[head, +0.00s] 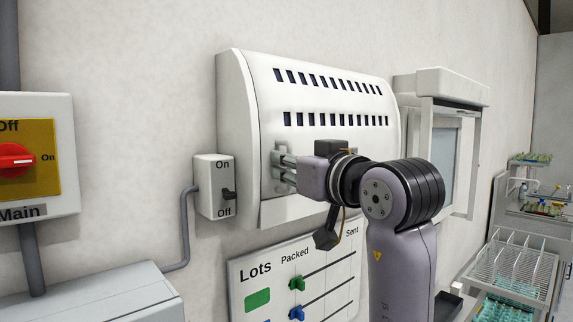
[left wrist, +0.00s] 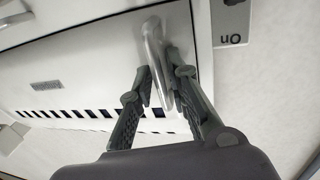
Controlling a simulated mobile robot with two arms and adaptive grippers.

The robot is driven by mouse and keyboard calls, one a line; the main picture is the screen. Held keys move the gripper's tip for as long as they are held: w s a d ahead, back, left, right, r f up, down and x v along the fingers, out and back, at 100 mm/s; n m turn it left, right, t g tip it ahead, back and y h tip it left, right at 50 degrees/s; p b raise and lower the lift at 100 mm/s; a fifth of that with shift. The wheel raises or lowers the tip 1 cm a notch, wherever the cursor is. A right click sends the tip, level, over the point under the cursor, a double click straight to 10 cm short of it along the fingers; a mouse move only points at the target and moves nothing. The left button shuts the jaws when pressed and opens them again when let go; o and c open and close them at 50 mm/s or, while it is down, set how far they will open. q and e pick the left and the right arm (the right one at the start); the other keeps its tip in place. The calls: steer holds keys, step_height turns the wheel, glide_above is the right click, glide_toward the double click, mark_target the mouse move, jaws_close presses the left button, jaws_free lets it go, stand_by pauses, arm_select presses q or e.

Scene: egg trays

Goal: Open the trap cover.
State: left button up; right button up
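The trap cover (head: 290,98) is a white curved housing on the wall with two rows of dark vent slots. It looks closed in the head view. A metal handle is on its left side, mostly hidden there by my left gripper (head: 291,170). In the left wrist view, which is upside down, the cover (left wrist: 85,68) fills the upper left and the handle (left wrist: 153,45) is a shiny bar. The left gripper's fingers (left wrist: 161,75) converge on either side of the handle and appear to touch it. My right gripper is not in view.
A small On/Off switch box (head: 208,190) is just left of the cover. A Lots board (head: 245,272) hangs below it. A red main switch (head: 14,161) is at far left. A white framed unit (head: 440,84) stands right of the cover, with a wire rack (head: 515,262) beyond.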

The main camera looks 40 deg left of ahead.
arm_select(q)
jaws_close()
stand_by(0.7)
